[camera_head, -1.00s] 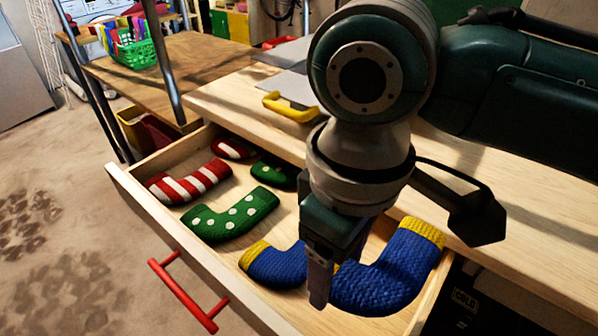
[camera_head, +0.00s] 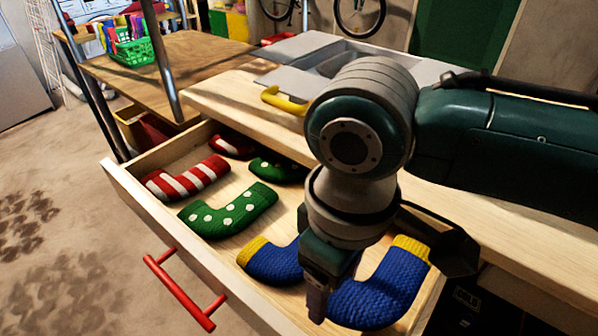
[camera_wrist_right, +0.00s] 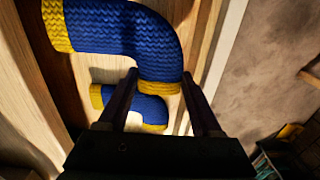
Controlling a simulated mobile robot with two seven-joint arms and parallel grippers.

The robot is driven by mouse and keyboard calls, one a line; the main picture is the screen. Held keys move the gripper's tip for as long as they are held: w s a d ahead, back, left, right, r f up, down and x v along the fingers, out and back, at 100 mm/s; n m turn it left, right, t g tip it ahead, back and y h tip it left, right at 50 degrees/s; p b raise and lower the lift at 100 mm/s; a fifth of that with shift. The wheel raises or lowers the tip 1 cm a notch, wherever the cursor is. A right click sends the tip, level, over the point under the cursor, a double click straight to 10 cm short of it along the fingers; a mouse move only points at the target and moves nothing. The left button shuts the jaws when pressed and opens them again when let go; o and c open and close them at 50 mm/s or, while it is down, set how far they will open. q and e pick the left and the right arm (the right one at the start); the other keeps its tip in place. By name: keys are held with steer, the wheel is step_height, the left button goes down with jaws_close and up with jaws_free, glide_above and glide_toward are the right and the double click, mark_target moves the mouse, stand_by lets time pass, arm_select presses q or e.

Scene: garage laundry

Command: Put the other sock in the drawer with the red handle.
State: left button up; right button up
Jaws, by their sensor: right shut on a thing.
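My right gripper (camera_head: 317,308) is shut on one end of a blue sock with yellow ends (camera_head: 378,290), over the right part of the open drawer (camera_head: 250,310) with the red handle (camera_head: 180,290). The held sock (camera_wrist_right: 135,35) also shows in the right wrist view, its yellow end between the fingers. Whether it touches the drawer floor I cannot tell. The matching blue sock (camera_head: 270,262) lies in the drawer to its left, partly hidden by my gripper. It also shows in the right wrist view (camera_wrist_right: 152,107). My left gripper is not in view.
A green dotted sock (camera_head: 228,212) and a red-and-white striped sock (camera_head: 188,178) lie farther left in the drawer, with another red and another green one behind. A yellow handle (camera_head: 285,100) stands on the counter top (camera_head: 230,95). A green basket (camera_head: 135,52) sits on the back table.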

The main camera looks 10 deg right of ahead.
steer(key=o, duration=1.3)
steer(key=shift+o, duration=0.2)
step_height(320, 180, up, 13)
steer(key=p, duration=0.4)
steer(key=s+a+f+m+t+y, duration=0.1)
steer(key=s+a+f+y, duration=0.15)
steer(key=s+a, duration=0.2)
steer(key=s+d+m+t+h, duration=0.1)
steer(key=s+d+m, duration=0.1)
steer(key=s+d, duration=0.2)
steer(key=s+d+f+m+t+h, duration=0.1)
steer(key=s+d+m, duration=0.1)
steer(key=d, duration=0.8)
steer(key=shift+s+m+t, duration=0.3)
steer(key=shift+s, duration=0.55)
steer(key=shift+a+f, duration=0.1)
